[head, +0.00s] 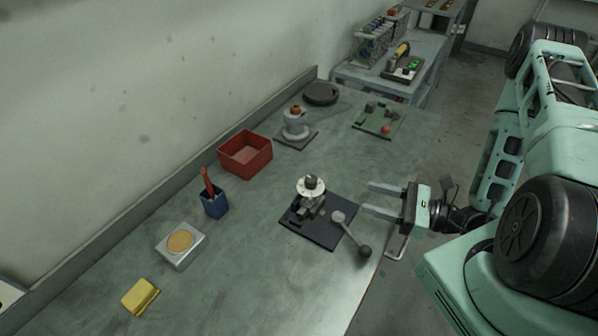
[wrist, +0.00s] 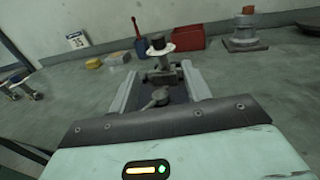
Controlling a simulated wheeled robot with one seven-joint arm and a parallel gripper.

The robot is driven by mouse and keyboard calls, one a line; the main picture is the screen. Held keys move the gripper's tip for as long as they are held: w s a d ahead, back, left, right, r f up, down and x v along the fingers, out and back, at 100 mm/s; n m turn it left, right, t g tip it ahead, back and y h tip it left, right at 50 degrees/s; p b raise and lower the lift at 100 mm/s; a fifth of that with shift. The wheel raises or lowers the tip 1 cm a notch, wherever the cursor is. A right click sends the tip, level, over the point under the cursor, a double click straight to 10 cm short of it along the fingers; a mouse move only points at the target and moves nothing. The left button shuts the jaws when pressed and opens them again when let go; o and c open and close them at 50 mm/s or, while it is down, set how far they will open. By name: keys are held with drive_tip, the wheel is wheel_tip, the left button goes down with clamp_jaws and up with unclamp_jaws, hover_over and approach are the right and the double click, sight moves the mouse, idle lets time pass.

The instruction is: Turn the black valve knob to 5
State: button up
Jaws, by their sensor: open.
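The black valve knob (head: 311,181) sits on top of a white dial (head: 302,190) on the gate valve, which stands upright on a dark base plate (head: 318,236). The knob also shows in the wrist view (wrist: 158,41), above the white dial (wrist: 157,52). The dial's numbers are too small to read. My gripper (head: 366,197) is open and empty, to the right of the valve, its fingers pointing at it. In the wrist view the valve stands beyond and between my two fingers (wrist: 160,68), and nothing touches the knob.
A grey lever with a dark ball end (head: 365,251) sticks out at the plate's near right. A red bin (head: 245,154), blue cup (head: 215,203), scale (head: 181,245), yellow block (head: 140,296) and another flanged fitting (head: 296,127) stand around. The bench's near left is clear.

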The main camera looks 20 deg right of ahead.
sight(303, 184)
drive_tip(key=p+x, duration=0.6)
drive_tip(key=x, duration=1.1)
drive_tip(key=c, duration=1)
